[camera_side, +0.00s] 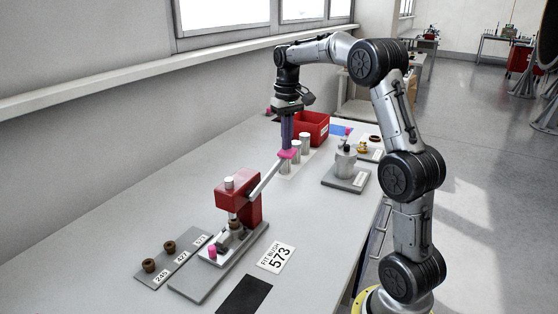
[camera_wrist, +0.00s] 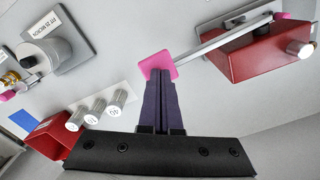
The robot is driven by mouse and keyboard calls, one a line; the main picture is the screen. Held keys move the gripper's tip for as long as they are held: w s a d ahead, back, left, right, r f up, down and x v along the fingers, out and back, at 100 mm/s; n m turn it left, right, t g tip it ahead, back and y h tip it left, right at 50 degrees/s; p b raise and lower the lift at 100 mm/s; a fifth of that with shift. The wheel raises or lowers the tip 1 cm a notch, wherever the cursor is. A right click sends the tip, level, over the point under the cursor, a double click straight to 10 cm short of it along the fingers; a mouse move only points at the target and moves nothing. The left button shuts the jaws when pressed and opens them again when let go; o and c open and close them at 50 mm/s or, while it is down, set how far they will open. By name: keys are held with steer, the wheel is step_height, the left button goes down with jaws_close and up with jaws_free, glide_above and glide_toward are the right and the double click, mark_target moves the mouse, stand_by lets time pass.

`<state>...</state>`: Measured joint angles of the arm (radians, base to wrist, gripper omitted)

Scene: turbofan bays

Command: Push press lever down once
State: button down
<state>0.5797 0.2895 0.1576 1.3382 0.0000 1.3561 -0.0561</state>
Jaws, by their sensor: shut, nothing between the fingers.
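The press has a red body (camera_side: 241,198) on a grey base plate. Its silver lever (camera_side: 265,178) slants up to a pink pad (camera_side: 288,154) at its free end. In the wrist view the lever (camera_wrist: 222,40) runs from the red press body (camera_wrist: 262,55) to the pink pad (camera_wrist: 158,63). My gripper (camera_side: 287,146) points straight down with its dark fingers shut and empty. The fingertips (camera_wrist: 159,82) are at the pink pad, over it; I cannot tell whether they touch it. The fingers hide part of the pad's near edge in the wrist view.
A red bin (camera_side: 313,127) and several silver cylinders (camera_side: 304,143) stand just behind the lever end. A grey fixture (camera_side: 345,165) stands to the right. Brown bushes (camera_side: 149,265) sit on a plate at the front left.

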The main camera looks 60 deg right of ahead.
step_height(320, 180, down, 9)
stand_by(2.2)
steer(key=shift+f, duration=0.1)
steer(key=shift+r, duration=6.05)
steer(key=s+a+r+n+t, duration=0.2)
steer(key=s+a+r, duration=0.2)
steer(key=a, duration=0.5)
steer(key=s+a+r+n+t, duration=0.15)
steer(key=s+a+r, duration=0.3)
steer(key=a, duration=0.45)
steer(key=s+a+f+n+t, duration=0.1)
steer(key=s+a+f, duration=0.2)
steer(key=s+f, duration=0.3)
steer(key=s+a+f+n+t, duration=0.1)
steer(key=s+a+f, duration=0.2)
steer(key=s+f, duration=0.3)
steer(key=shift+s+a, duration=0.3)
